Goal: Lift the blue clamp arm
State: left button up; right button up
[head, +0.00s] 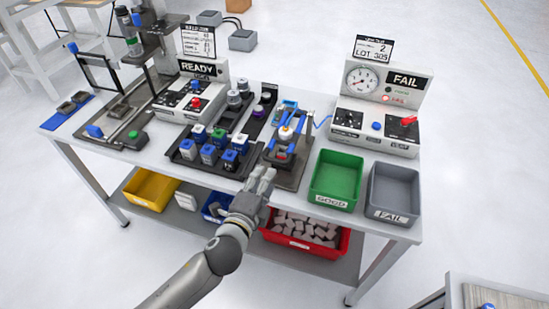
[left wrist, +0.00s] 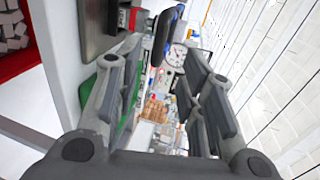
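The blue clamp arm (head: 270,147) belongs to the test fixture (head: 290,172) at the front middle of the bench. In the left wrist view, a dark, blue-edged bar that looks like the clamp arm (left wrist: 164,38) shows between and beyond the fingertips. My left gripper (head: 266,176) is just in front of the fixture, close to the clamp arm. In the left wrist view its two fingers (left wrist: 165,62) are spread apart with nothing held between them. I cannot tell whether a finger touches the arm. My right gripper is in no view.
A green bin (head: 336,203) and a grey bin (head: 393,215) stand right of the fixture. A rack of blue, green and white parts (head: 208,155) stands left. A gauge box reading FAIL (head: 385,80) is behind. A red bin (head: 338,245) sits on the lower shelf.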

aim_at(275, 159)
pick_arm(q)
jog(key=p+x, duration=0.1)
jog(key=x, duration=0.8)
jog(key=shift+w+d+f, duration=0.1)
jog(key=shift+w, duration=0.25)
jog(key=shift+c, duration=0.2)
grip_shut()
